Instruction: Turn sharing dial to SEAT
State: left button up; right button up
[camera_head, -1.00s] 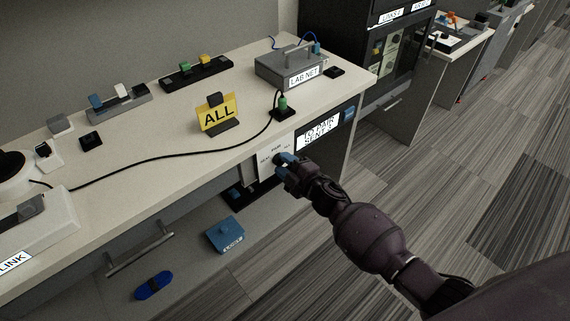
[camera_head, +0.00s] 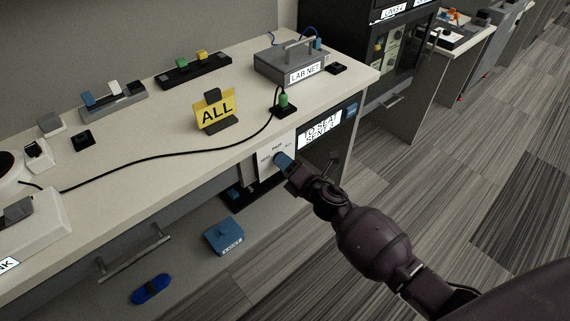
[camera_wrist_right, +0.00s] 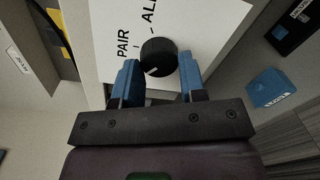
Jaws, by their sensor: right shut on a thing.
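The sharing dial (camera_wrist_right: 159,57) is a round black knob on a white panel in the right wrist view. Its pale mark points to the lower left, below the word PAIR; ALL is printed above the knob. My right gripper (camera_wrist_right: 160,78) has its blue fingers on either side of the dial, shut on it. In the head view the right gripper (camera_head: 284,162) reaches the white dial panel (camera_head: 264,168) on the bench front and covers the dial. A small display (camera_head: 320,128) beside the panel appears to read TO SEAT. My left gripper is not in view.
The bench top (camera_head: 150,165) holds a yellow ALL sign (camera_head: 214,111), a grey LAB NET box (camera_head: 291,66) and a black cable with a green plug (camera_head: 283,100). A blue box (camera_head: 224,236) lies below the panel. Open floor is at the right.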

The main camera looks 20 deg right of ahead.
jog(key=shift+f+n, duration=0.1)
jog(key=shift+n, duration=0.6)
jog(key=o, duration=0.9)
jog(key=v, duration=1.1)
